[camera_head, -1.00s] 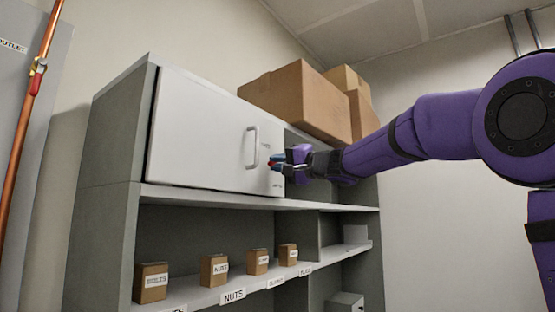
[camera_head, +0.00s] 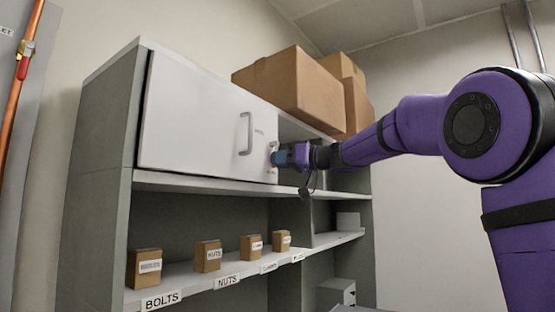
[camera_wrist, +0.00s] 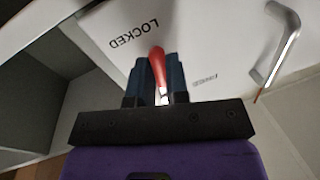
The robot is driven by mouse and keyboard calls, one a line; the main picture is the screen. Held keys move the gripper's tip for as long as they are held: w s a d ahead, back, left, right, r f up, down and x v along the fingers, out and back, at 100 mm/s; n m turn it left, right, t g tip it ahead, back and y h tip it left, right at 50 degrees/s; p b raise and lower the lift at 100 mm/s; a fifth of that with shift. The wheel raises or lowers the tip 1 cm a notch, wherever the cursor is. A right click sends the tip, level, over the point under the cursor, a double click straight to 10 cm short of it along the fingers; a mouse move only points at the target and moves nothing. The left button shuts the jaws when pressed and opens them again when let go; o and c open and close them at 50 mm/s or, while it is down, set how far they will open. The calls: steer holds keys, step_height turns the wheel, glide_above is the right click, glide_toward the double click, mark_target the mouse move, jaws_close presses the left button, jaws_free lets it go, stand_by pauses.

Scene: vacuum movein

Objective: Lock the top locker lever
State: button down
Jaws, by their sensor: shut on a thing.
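The white locker door (camera_head: 195,120) is closed on the upper part of the grey shelf unit. A red lever (camera_wrist: 157,66) on its face sits between my gripper's dark blue fingers (camera_wrist: 156,84), which are shut on it; the lever also shows as a small red spot in the head view (camera_head: 273,160). My gripper (camera_head: 280,157) is at the door's right edge. The word LOCKED (camera_wrist: 134,38) is printed beside the lever's tip in the wrist view. A second small label (camera_wrist: 205,79) is too small to read. The lever's base is partly hidden by the fingers.
A silver door handle (camera_head: 246,134) stands out left of my gripper. Cardboard boxes (camera_head: 290,85) sit on top of the unit. Small boxes (camera_head: 208,256) line the shelf below. An open compartment (camera_wrist: 65,70) lies beside the door.

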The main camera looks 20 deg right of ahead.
steer(key=shift+w+d+n, duration=0.3)
steer(key=shift+d+n, duration=0.05)
steer(key=shift+n, duration=0.65)
steer(key=c, duration=1.1)
jaws_free()
steer(key=v, duration=1.1)
steer(key=shift+r, duration=0.1)
